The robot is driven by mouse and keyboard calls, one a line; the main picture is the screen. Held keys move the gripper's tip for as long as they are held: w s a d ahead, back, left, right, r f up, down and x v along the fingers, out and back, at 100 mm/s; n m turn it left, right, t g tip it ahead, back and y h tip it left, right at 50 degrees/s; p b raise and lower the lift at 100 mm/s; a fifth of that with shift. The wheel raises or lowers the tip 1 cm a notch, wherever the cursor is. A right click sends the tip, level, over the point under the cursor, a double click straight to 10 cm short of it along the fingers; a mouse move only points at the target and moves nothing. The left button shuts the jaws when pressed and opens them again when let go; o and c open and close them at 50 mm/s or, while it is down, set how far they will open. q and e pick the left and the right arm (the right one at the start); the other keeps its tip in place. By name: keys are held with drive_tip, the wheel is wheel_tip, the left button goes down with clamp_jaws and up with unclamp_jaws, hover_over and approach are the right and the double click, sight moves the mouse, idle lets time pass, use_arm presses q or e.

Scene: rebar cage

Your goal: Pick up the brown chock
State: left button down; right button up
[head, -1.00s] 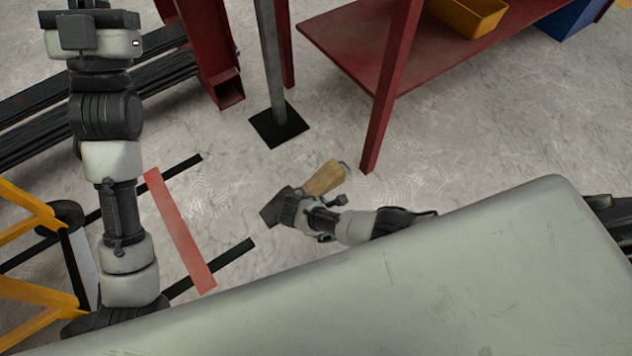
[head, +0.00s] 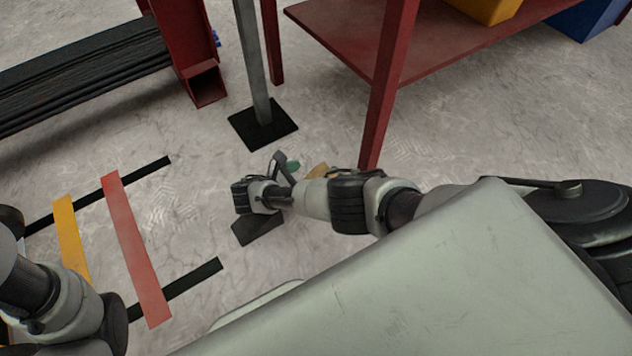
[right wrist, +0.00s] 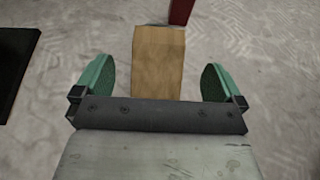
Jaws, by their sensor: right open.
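The brown chock (right wrist: 157,62) is a wooden block lying on the floor. In the right wrist view it sits between the two green fingertips of my right gripper (right wrist: 158,82), with a gap on each side. Its near end is hidden behind the gripper body. In the head view only a small part of the chock (head: 318,171) shows behind my right arm, and a green fingertip of my right gripper (head: 293,166) shows beside it. My right gripper is open. My left arm is at the lower left of the head view, and its gripper is out of view.
A red table leg (head: 385,95) stands just behind the chock. A grey post on a black base plate (head: 263,124) stands behind and to the left. Red (head: 135,245) and yellow (head: 70,235) strips lie at the left. The floor between is clear.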

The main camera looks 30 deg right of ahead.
sight(322, 174)
drive_tip(key=shift+x, duration=1.05)
drive_tip(key=b+x, duration=0.4)
drive_tip(key=shift+w+d+f, duration=0.1)
drive_tip(key=shift+d+f, duration=0.2)
drive_tip(key=shift+f, duration=0.1)
drive_tip(key=shift+d, duration=0.3)
drive_tip(key=shift+r, duration=0.1)
drive_tip(key=c, duration=1)
drive_tip(key=shift+r, duration=0.1)
drive_tip(key=shift+c, duration=0.2)
